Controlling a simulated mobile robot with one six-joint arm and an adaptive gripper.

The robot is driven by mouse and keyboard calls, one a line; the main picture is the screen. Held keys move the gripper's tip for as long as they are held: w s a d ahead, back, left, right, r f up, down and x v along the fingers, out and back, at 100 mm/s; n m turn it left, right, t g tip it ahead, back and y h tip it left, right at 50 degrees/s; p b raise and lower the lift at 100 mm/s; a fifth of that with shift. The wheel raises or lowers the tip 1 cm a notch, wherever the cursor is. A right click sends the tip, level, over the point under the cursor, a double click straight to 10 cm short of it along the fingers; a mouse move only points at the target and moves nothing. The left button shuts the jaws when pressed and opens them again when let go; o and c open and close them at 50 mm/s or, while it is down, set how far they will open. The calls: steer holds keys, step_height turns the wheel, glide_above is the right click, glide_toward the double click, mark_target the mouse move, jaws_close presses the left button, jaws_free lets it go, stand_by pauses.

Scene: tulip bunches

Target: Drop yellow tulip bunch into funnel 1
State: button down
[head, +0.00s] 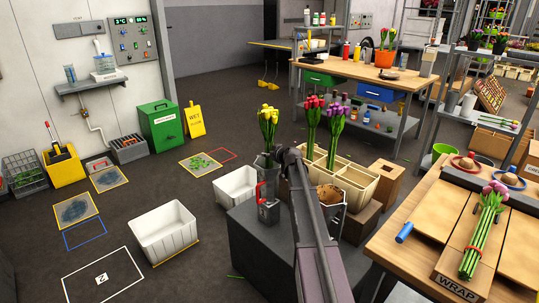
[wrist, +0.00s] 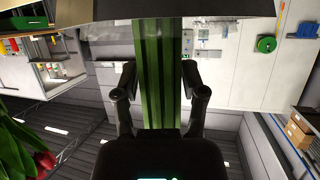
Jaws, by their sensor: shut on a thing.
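In the wrist view my gripper (wrist: 157,92) is shut on a thick bundle of green stems (wrist: 160,65); the flower heads are out of that view. A grey container (head: 268,211) with a red handle stands below the bunch on a dark block. I cannot tell which thing is funnel 1.
White bins (head: 163,235) stand on the floor at left. A wooden bench (head: 420,215) carries a tied pink bunch (head: 485,232) and red and blue rings.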

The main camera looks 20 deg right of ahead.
steer(key=shift+f+b, duration=0.95)
steer(key=shift+f, duration=0.2)
steer(key=shift+c, duration=0.4)
jaws_free()
steer(key=shift+o, duration=0.4)
steer(key=shift+s, duration=0.15)
steer(key=s+d, duration=0.1)
steer(key=s, duration=0.9)
steer(key=shift+s, duration=0.35)
stand_by(1.3)
